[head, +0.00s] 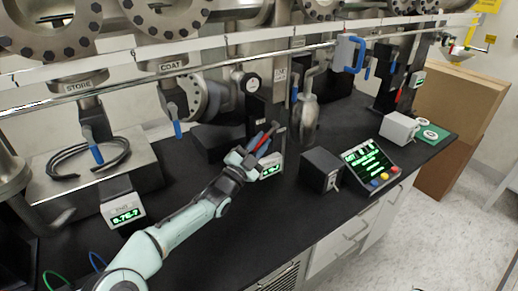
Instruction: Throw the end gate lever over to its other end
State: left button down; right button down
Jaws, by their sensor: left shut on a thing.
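My left arm reaches in from the bottom left across the black bench. My left gripper (261,143) is shut on a red-handled lever (271,129) in front of a dark upright block near the middle of the bench. The lever slants up to the right, and its lower part is hidden by the fingers. I take it as the end gate lever, but I cannot read a label on it. My right gripper is not in view.
Blue-handled levers hang under the STORE port (79,87) and COAT port (171,67). A small green readout (270,169) sits just below my gripper. A dark box (320,169) and a control panel (372,165) stand to the right.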

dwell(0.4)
pick_arm(q)
jog(key=c, duration=1.1)
grip_release()
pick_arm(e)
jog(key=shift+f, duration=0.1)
pick_arm(q)
jog(key=b+v, duration=0.2)
jog(key=v, duration=1.1)
jog(key=shift+s+f, duration=0.15)
jog(key=shift+f, duration=0.05)
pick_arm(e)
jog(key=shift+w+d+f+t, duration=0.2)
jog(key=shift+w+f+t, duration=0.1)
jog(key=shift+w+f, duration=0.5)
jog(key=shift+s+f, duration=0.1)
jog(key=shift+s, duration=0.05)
